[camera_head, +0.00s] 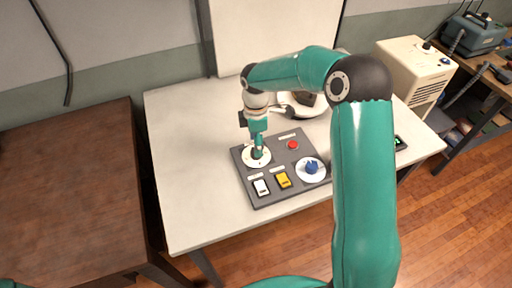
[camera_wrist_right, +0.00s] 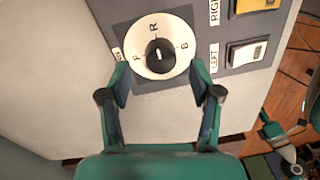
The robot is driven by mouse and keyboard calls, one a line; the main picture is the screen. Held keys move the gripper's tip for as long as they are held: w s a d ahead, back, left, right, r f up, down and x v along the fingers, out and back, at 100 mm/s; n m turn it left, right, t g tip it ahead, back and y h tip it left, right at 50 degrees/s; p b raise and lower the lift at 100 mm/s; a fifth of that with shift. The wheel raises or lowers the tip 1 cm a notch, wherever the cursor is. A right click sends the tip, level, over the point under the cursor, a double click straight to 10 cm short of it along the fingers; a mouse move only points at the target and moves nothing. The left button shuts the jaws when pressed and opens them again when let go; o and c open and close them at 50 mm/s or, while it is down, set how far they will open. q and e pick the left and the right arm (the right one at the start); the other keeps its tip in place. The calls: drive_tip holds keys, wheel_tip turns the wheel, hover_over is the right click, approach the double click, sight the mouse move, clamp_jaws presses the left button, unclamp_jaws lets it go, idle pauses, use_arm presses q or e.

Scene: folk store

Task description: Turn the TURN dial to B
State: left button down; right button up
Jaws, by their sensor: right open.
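The dark grey control panel (camera_head: 275,200) lies on the white table. Its TURN dial is a white disc (camera_head: 246,161) with a black knob, at the panel's far left corner. My right gripper (camera_head: 257,152) is above the dial, pointing down. In the right wrist view its open fingers (camera_wrist_right: 158,72) stand either side of the dial. My left gripper is out of view.
The panel also carries a red button (camera_head: 292,144), a blue knob (camera_head: 311,168), a white switch (camera_head: 261,187) and a yellow switch (camera_head: 283,180). A white object (camera_head: 312,107) stands behind, partly hidden by my arm. The table's left side is clear.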

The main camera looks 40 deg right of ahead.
drive_tip(key=shift+f, duration=1.7)
drive_tip(key=c, duration=1)
drive_tip(key=shift+a, duration=0.15)
drive_tip(key=shift+c, duration=0.7)
